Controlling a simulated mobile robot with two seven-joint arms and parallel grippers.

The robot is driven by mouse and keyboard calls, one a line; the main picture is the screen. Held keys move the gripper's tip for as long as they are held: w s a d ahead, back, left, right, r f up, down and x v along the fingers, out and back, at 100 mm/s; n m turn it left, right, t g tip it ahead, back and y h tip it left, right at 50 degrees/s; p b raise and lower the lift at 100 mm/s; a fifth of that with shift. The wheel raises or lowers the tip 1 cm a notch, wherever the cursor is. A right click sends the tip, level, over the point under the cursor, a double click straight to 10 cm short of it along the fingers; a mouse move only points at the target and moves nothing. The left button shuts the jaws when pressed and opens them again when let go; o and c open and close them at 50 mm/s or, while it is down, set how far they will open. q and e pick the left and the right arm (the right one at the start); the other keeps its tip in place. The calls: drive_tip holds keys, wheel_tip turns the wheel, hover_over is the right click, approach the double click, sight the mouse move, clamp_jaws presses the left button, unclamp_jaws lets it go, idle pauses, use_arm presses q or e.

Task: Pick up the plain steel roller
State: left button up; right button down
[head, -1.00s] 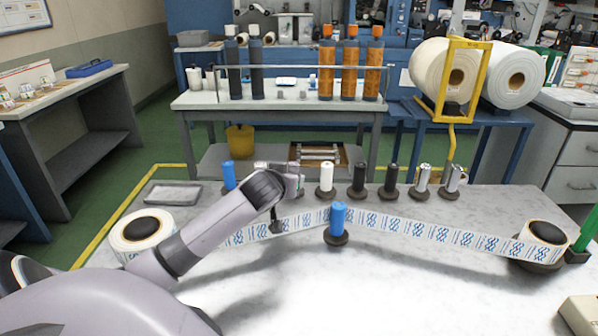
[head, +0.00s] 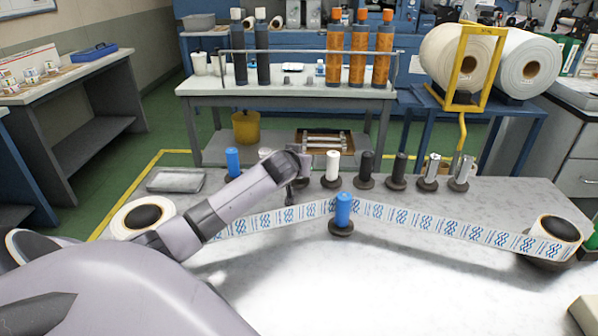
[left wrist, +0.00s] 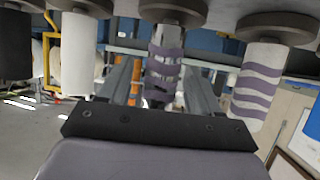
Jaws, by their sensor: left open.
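Two shiny steel-looking rollers stand upright on dark bases at the right end of the back row, one (head: 431,168) beside the other (head: 463,169); any fine marking on them is too small to tell. My left gripper (head: 295,188) is at the back row, just left of the white roller (head: 333,166), partly hidden by my forearm. The left wrist view is upside down. There my open left gripper (left wrist: 160,80) points at a shiny roller with purple wavy bands (left wrist: 164,50), which shows between its fingers. A pale roller with purple waves (left wrist: 262,85) is beside it. My right gripper is out of view.
Two black rollers (head: 366,168) stand between the white and steel ones. A blue roller (head: 232,161) is at the row's left. A printed web (head: 420,224) runs past a front blue roller (head: 343,210) to the right reel (head: 552,240). The front tabletop is clear.

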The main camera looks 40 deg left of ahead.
use_arm(q)
drive_tip(key=shift+w+a+f, duration=0.3)
drive_tip(key=shift+w+f, duration=0.05)
drive_tip(key=shift+w, duration=0.2)
clamp_jaws()
idle(1.1)
drive_tip(key=shift+w+r, duration=0.1)
drive_tip(key=shift+r, duration=0.25)
